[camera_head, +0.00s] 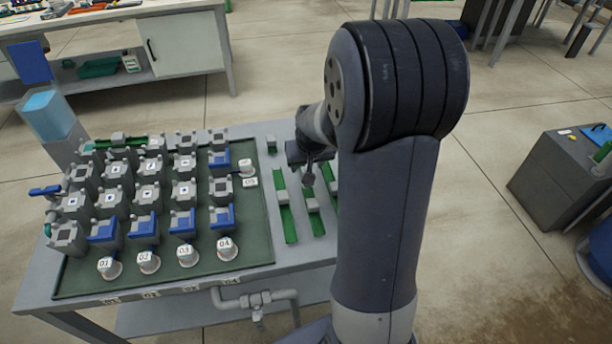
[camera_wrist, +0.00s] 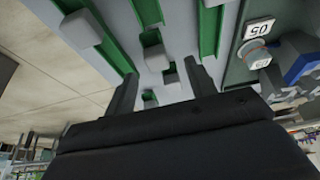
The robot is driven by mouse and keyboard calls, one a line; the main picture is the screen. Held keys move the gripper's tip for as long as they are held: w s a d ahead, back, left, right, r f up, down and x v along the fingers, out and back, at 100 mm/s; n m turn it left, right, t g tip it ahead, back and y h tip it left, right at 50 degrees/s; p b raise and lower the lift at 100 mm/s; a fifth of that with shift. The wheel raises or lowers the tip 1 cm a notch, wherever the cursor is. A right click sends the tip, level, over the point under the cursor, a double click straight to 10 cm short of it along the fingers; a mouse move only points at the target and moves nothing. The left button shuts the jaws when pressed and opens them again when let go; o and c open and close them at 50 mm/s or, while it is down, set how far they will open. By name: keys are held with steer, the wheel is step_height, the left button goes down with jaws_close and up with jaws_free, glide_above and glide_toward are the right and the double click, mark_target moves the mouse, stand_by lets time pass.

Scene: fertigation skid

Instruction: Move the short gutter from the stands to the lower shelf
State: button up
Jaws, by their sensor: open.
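Green gutters (camera_head: 286,212) lie side by side on the right part of the grey table, with grey blocks on or beside them. They also show in the wrist view (camera_wrist: 208,32). I cannot tell which one is the short gutter, and my arm hides part of this group. My gripper (camera_head: 309,176) hangs above the gutters' far end. In the wrist view my gripper (camera_wrist: 162,80) is open, its two fingers apart, with a small grey block (camera_wrist: 170,74) seen between them; contact cannot be told. The lower shelf (camera_head: 165,318) shows in part under the table's front edge.
A dark green tray (camera_head: 262,250) left of the gutters holds several grey valve blocks with blue handles and numbered white caps. A grey pipe (camera_head: 255,298) runs below the table's front edge. A grey cabinet (camera_head: 545,185) stands at right, with open floor between.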

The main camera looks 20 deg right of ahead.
mark_target(304, 170)
steer(key=shift+d+x, duration=0.2)
steer(key=shift+x, duration=2.5)
steer(key=shift+c, duration=0.4)
steer(key=c, duration=1.1)
steer(key=shift+o, duration=0.2)
steer(key=r, duration=0.3)
steer(key=r+p, duration=0.1)
steer(key=r, duration=0.5)
steer(key=shift+a+r+p, duration=0.3)
steer(key=shift+a+r, duration=0.1)
steer(key=a+f+n+y+p, duration=0.1)
steer(key=a+f+n+p, duration=0.1)
steer(key=a+p, duration=0.4)
steer(key=shift+a+f+p, duration=0.15)
steer(key=shift+a+p, duration=0.15)
steer(key=shift+a, duration=1.6)
